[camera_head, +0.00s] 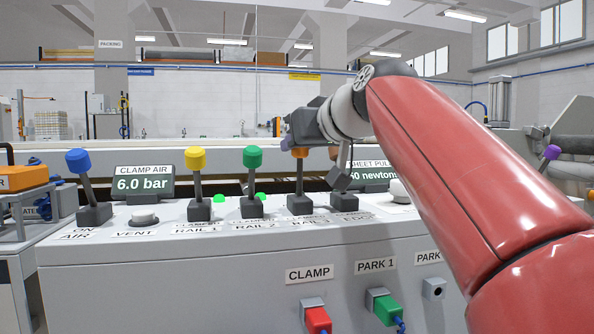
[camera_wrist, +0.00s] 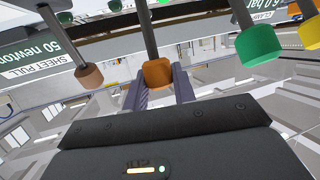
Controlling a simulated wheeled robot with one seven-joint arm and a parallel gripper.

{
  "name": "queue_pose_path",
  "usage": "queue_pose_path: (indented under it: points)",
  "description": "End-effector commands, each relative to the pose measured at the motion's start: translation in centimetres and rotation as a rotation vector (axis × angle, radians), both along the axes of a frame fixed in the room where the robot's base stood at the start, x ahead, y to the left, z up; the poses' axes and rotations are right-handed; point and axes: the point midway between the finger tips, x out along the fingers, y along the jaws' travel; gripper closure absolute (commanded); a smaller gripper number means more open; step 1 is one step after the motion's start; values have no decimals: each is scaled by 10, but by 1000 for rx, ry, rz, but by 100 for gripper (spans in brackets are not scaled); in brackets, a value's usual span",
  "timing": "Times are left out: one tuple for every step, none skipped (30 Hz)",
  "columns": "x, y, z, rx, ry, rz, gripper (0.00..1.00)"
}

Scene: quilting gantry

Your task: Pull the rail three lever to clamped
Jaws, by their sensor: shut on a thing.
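The rail three lever has an orange knob (camera_head: 299,153) on a dark shaft and stands near upright from its block on the sloped panel. My gripper (camera_head: 298,141) reaches in from the right at knob height and hides much of the knob's top. In the wrist view the orange knob (camera_wrist: 157,73) sits between the two fingers of my gripper (camera_wrist: 159,78), which are shut on it. The label below the lever is only partly readable.
Green (camera_head: 253,157), yellow (camera_head: 195,158) and blue (camera_head: 78,161) levers stand to the left. A brown-knobbed lever (camera_wrist: 88,77) is close on the other side. A clamp air display (camera_head: 142,183) reads 6.0 bar. Red (camera_head: 318,319) and green (camera_head: 386,309) plugs sit on the front face.

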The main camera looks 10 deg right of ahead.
Motion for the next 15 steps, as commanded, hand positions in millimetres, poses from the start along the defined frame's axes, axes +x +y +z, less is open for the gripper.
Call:
queue_pose_path:
  points:
    - [-5, 0, -4, 0, 5, 1, 100]
    - [-7, 0, -4, -1, 7, 1, 100]
    - [-11, 0, -3, 0, 7, 0, 100]
    - [-14, 0, -3, 0, 8, 1, 100]
    - [-16, 0, -3, 0, 9, 1, 100]
    - [-19, 0, -4, 1, 12, 2, 100]
    - [-21, 1, -5, 1, 12, 3, 100]
    - [-23, 1, -5, 1, 13, 3, 100]
    - [-26, 1, -6, 1, 13, 4, 100]
    - [-28, 1, -6, 2, 14, 4, 100]
    - [-30, 1, -7, 2, 14, 4, 100]
    - [-31, 1, -9, 1, 16, 4, 100]
    - [-33, 1, -9, 1, 16, 4, 100]
    - [-34, 1, -10, 1, 16, 4, 100]
    - [-36, 1, -10, 1, 16, 4, 100]
